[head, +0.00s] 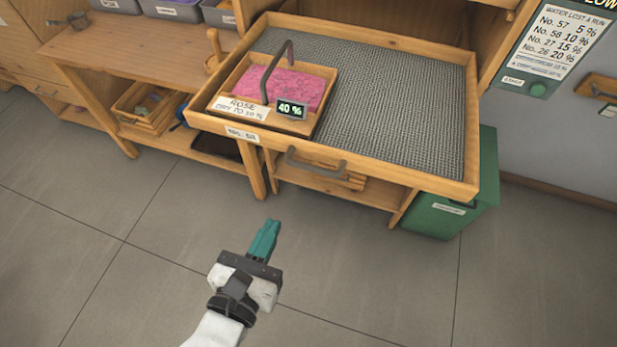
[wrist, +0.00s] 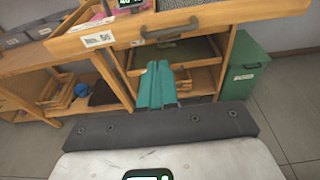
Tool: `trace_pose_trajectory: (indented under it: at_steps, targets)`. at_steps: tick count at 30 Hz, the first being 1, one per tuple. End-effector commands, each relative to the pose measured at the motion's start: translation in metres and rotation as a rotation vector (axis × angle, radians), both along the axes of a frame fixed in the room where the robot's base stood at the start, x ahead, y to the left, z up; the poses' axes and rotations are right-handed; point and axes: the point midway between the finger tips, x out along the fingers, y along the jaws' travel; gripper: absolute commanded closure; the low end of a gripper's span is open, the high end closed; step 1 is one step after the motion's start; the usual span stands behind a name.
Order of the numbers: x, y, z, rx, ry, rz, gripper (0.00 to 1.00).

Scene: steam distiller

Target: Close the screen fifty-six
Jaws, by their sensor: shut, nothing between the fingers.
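The screen (head: 400,178) is a wooden-framed tray with grey mesh, pulled out from its rack toward me. Its front label (head: 242,134) starts with "No. 5"; in the wrist view the label (wrist: 98,39) looks like 56. A dark bar handle (head: 316,162) sits on its front face, and it also shows in the wrist view (wrist: 170,30). My gripper (head: 271,224) has teal fingers, shut and empty, in front of and below the screen's front, apart from the handle. In the wrist view the fingertips (wrist: 157,66) point toward the rack below the handle.
A small wooden tray (head: 324,118) of pink petals (head: 290,88), marked ROSE with a 40 % display (head: 291,109), stands on the screen's left. A green bin (head: 487,190) stands right of the rack. A wooden bench (head: 90,52) is at left. The tiled floor in front is clear.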

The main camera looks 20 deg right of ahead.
Motion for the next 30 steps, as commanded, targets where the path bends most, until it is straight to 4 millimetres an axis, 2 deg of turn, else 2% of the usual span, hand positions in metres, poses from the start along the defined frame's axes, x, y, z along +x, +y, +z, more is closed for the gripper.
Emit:
trace_pose_trajectory:
  at_steps: [18,24,30]
  targets:
    - [0.087,-0.066,-0.021,0.003,0.003,-0.005,1.00]
    - [0.101,-0.075,-0.025,0.004,0.001,-0.004,1.00]
    - [0.103,-0.077,-0.026,0.004,0.002,-0.004,1.00]
